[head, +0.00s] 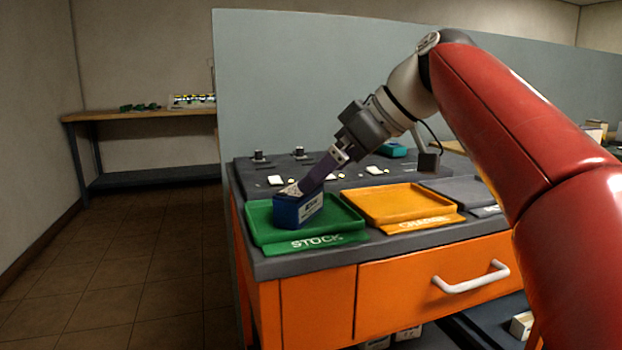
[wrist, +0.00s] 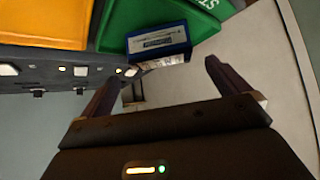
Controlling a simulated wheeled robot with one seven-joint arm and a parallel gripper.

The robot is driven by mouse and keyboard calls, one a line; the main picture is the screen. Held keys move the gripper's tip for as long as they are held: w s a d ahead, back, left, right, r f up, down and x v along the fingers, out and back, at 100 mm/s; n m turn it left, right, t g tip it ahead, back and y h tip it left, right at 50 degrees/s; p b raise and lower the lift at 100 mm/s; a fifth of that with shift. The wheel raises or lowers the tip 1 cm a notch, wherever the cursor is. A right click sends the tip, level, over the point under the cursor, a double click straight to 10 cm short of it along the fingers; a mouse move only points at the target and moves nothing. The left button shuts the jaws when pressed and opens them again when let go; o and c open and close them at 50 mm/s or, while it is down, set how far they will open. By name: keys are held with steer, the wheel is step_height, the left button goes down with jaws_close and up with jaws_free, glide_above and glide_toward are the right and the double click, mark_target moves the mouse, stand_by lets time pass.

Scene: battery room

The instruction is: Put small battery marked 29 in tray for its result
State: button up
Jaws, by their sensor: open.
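A small blue battery (head: 298,210) with a white label stands in the green tray (head: 348,214) marked STOCK. Its label is too small to read. In the wrist view the battery (wrist: 158,40) lies beyond my fingertips, against the green tray (wrist: 120,25). My gripper (head: 296,188) is open and reaches down to the battery from the upper right; in the wrist view my gripper (wrist: 160,75) has nothing between its fingers. I cannot tell whether a finger touches the battery. An orange tray (head: 402,201) marked CHARGE is to the right of the green one.
A grey tray (head: 462,188) sits right of the orange one, its label partly hidden by my arm. Dark equipment with white panels (head: 275,180) stands behind the trays. A grey-blue partition (head: 290,60) rises behind the bench. A wooden table (head: 140,114) stands far left; the floor there is clear.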

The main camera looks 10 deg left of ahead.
steer(key=p+v, duration=0.1)
steer(key=v, duration=0.4)
steer(key=shift+a, duration=0.1)
steer(key=s+d+f+m+t+h, duration=0.1)
steer(key=s+d+f+m+h, duration=0.2)
steer(key=f, duration=0.7)
steer(key=s+d+f+m+t+h, duration=0.1)
steer(key=s+d+f+m+h, duration=0.2)
steer(key=s+d+f+m, duration=0.4)
steer(key=s+d+f+m+t+h, duration=0.1)
steer(key=s+d+f+m+h, duration=0.1)
steer(key=s+d+f+m, duration=0.3)
steer(key=s+d+f, duration=0.3)
steer(key=d+f, duration=0.3)
steer(key=f, duration=0.4)
steer(key=shift+s+h+p, duration=0.2)
steer(key=shift+h+p, duration=0.2)
